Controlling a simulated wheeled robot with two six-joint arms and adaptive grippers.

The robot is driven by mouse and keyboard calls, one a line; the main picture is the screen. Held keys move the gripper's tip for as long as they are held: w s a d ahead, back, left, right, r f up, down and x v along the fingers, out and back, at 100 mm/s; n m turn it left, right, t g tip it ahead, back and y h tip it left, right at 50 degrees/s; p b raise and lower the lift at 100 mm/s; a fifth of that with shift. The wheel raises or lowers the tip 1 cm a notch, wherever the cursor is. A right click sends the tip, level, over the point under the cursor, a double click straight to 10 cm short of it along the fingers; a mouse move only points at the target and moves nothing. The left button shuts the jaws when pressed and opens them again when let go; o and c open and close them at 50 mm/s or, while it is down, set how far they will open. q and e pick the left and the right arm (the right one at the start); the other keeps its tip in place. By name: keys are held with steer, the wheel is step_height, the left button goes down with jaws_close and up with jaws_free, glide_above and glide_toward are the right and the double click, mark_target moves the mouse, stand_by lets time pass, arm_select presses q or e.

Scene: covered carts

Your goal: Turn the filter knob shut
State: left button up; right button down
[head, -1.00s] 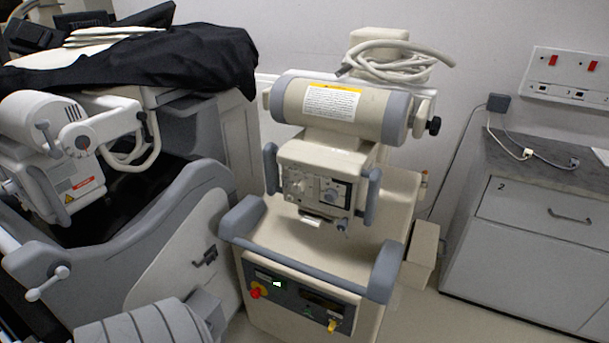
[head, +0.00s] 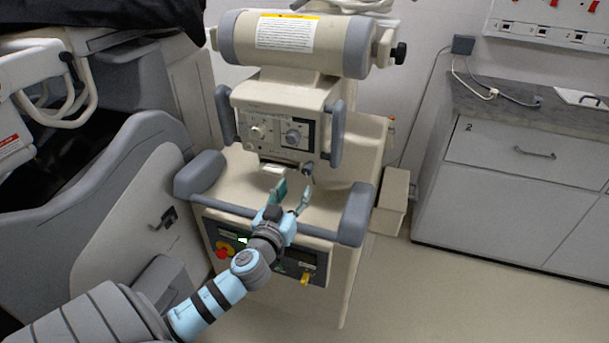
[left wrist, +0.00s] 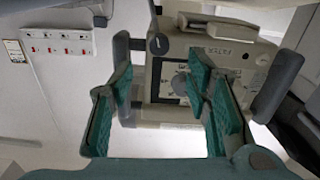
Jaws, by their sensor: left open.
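My left gripper (head: 292,195) is open and empty, with its teal fingers pointing up at the front of the cream machine head (head: 285,97). A grey round dial (head: 294,137) is on the right of the panel, with a lighter knob (head: 257,132) to its left. A small grey knob (head: 308,168) juts out below the panel, just beyond my fingertips. In the left wrist view, the dial (left wrist: 180,82) shows between my open fingers (left wrist: 160,95), apart from them. A label reading FILTER (left wrist: 232,50) is near the small knob (left wrist: 158,44); I cannot tell which knob it names.
Grey upright handles (head: 336,134) flank the panel. A grey bumper (head: 356,215) and a console with a red button (head: 222,251) are below. A grey-white machine (head: 135,230) stands close on the left. Floor is free in front of the cabinet (head: 500,190) at right.

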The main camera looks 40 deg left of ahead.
mark_target(306, 172)
arm_select(q)
steer(key=x, duration=0.8)
steer(key=shift+w+f, duration=0.1)
jaws_close()
